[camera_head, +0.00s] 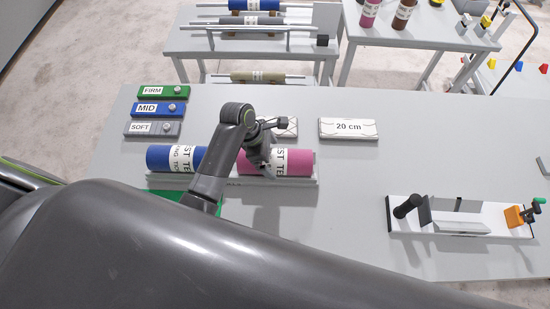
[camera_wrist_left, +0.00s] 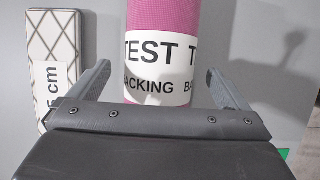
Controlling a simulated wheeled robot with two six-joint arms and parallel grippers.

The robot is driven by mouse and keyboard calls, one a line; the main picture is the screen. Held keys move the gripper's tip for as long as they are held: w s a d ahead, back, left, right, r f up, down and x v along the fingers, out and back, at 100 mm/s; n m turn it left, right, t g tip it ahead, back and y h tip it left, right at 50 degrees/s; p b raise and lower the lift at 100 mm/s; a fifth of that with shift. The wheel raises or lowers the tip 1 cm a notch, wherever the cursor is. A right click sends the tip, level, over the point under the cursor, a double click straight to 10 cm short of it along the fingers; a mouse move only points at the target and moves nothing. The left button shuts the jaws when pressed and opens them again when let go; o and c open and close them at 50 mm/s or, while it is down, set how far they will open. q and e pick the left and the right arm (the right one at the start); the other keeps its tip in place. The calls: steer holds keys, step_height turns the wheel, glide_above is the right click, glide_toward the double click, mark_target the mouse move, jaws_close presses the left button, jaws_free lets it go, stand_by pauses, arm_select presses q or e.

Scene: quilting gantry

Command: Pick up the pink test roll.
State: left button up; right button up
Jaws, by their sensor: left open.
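The pink test roll (camera_head: 298,162) lies on its side in a light grey tray (camera_head: 316,182) on the table. It has a white band printed "TEST". A blue roll (camera_head: 165,157) with a similar white label lies to its left. My left gripper (camera_head: 262,158) is over the left part of the pink roll and partly hides it. In the left wrist view, the pink roll (camera_wrist_left: 165,17) and its white label lie between the two spread fingers (camera_wrist_left: 163,82). A gap shows on both sides of the roll. My right gripper is not in view.
FIRM (camera_head: 163,91), MID (camera_head: 160,108) and SOFT (camera_head: 154,128) blocks stand at the table's left. A "20 cm" quilted block (camera_head: 348,129) lies behind the pink roll. A white fixture (camera_head: 455,227) with an orange part stands at right. The table between is clear.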

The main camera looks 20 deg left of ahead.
arm_select(q)
steer(key=shift+x, duration=0.8)
steer(key=c, duration=1.3)
